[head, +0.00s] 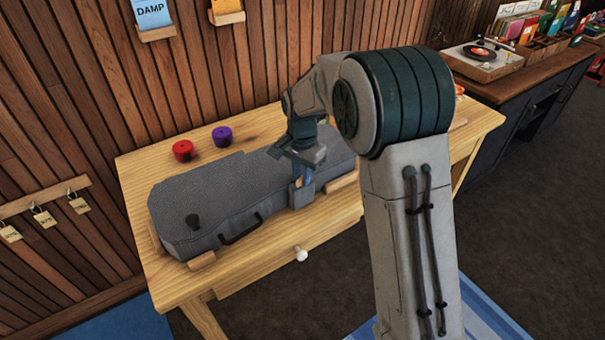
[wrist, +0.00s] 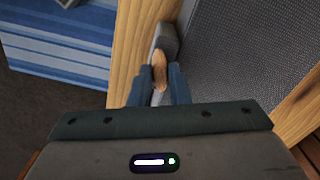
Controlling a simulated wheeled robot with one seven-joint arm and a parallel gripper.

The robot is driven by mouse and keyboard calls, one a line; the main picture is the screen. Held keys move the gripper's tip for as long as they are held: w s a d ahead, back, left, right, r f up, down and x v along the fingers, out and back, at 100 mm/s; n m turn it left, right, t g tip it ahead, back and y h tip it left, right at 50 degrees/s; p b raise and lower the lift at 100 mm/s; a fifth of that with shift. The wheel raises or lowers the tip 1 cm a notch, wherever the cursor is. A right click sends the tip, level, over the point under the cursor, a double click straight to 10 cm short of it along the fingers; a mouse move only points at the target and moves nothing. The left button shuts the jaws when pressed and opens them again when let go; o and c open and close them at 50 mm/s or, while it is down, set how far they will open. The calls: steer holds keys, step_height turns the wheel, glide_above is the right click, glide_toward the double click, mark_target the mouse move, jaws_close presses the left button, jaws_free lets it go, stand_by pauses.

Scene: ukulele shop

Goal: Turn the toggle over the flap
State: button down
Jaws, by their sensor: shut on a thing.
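The toggle (wrist: 159,72) is a small tan wooden oval, seen in the wrist view between my two blue fingers. Its long side runs up and down in that picture. The grey flap (wrist: 168,38) lies just beyond it at the edge of the grey ukulele case (wrist: 240,60). In the head view the case (head: 205,195) lies on the wooden table, and my gripper (head: 302,188) reaches down to the flap at its front side. My gripper (wrist: 162,68) is shut on the toggle. In the head view the fingers mostly hide the toggle.
The case sits between wooden blocks (head: 202,261) on the table (head: 140,170). A red spool (head: 183,150) and a purple spool (head: 222,136) stand behind it. A dark handle (head: 240,229) is on the case's front. A drawer knob (head: 300,253) sticks out below.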

steer(key=n, duration=1.3)
steer(key=shift+n, duration=0.4)
stand_by(0.3)
steer(key=c, duration=1.4)
jaws_free()
steer(key=shift+o, duration=0.2)
step_height(320, 180, up, 14)
